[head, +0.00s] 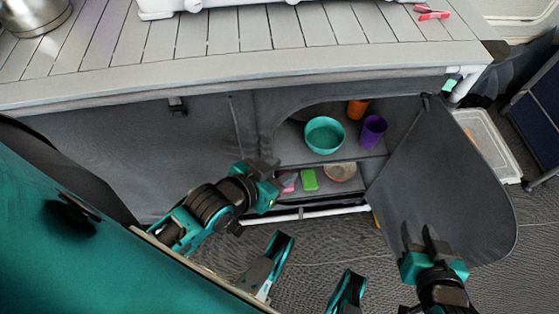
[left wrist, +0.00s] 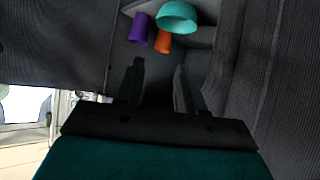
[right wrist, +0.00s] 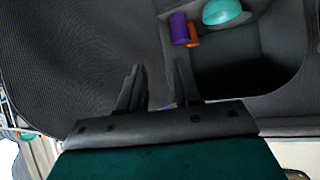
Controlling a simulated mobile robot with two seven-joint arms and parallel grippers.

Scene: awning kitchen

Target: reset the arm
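My left gripper (head: 276,178) is in front of the cabinet opening, low and left of the shelves. In the left wrist view its two fingers (left wrist: 160,82) stand apart with nothing between them. My right gripper (head: 422,240) is in front of the open grey door flap (head: 450,175), at its lower part. In the right wrist view its fingers (right wrist: 158,85) are also apart and empty.
The fabric cabinet's upper shelf holds a teal bowl (head: 324,135), a purple cup (head: 373,131) and an orange cup (head: 357,109). Below are a green item (head: 309,180) and another bowl (head: 340,172). A slatted grey tabletop (head: 270,65) overhangs. A clear bin (head: 488,143) stands right.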

